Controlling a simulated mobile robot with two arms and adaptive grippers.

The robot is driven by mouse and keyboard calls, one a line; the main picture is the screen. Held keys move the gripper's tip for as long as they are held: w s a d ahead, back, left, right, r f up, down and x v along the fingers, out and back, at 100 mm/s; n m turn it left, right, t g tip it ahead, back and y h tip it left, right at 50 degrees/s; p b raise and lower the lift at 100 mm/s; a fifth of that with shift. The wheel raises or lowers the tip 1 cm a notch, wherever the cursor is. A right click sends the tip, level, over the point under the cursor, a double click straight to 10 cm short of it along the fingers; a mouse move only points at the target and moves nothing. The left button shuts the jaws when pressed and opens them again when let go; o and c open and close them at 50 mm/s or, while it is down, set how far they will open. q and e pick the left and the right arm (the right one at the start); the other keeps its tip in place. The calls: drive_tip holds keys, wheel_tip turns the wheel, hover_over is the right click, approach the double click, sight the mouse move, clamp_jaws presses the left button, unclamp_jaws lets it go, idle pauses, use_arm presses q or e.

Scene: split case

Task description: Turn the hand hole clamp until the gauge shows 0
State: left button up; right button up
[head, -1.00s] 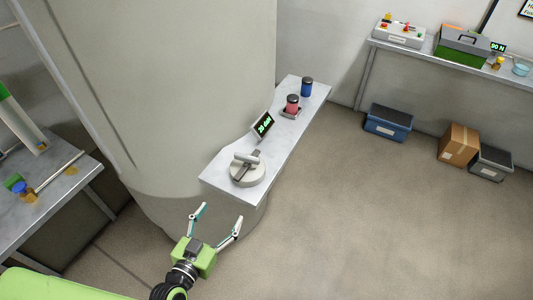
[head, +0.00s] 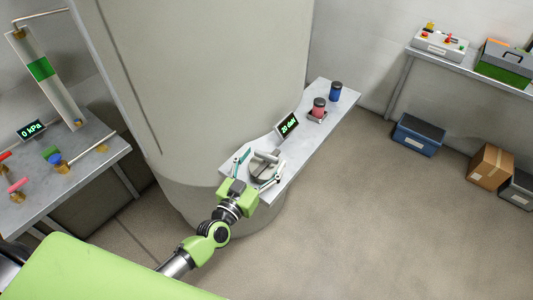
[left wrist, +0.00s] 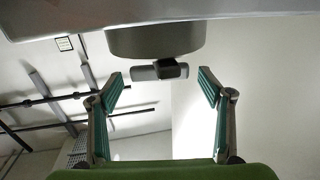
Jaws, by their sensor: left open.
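The hand hole clamp (head: 263,172) is a round grey disc with a bar handle, on the narrow shelf against the big pale column. The gauge (head: 288,125) is a small dark display behind it with green text that looks like 20 daN. My left gripper (head: 262,161) is open, its fingers on either side of the clamp, partly hiding it. In the left wrist view the clamp's handle (left wrist: 145,73) shows between and just beyond the fingertips, with no clear contact. My right gripper is not in view.
A red jar (head: 319,107) and a blue jar (head: 335,92) stand farther along the shelf (head: 318,135). A left bench (head: 100,165) holds valves and a 0 kPa display (head: 31,130). Boxes stand on the floor at right. The floor between is clear.

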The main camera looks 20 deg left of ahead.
use_arm(q)
drive_tip(key=shift+w+d, duration=0.25)
drive_tip(key=shift+w, duration=0.85)
drive_tip(key=c, duration=1.1)
drive_tip(key=p, duration=0.1)
drive_tip(key=n+y+p, duration=0.1)
drive_tip(key=shift+r+y+p, duration=0.25)
drive_tip(key=shift+y+p, duration=0.05)
drive_tip(key=shift+f+n+y+p, duration=0.2)
drive_tip(key=shift+n+y+p, duration=0.35)
drive_tip(key=shift+y, duration=0.25)
drive_tip(key=o, duration=1.1)
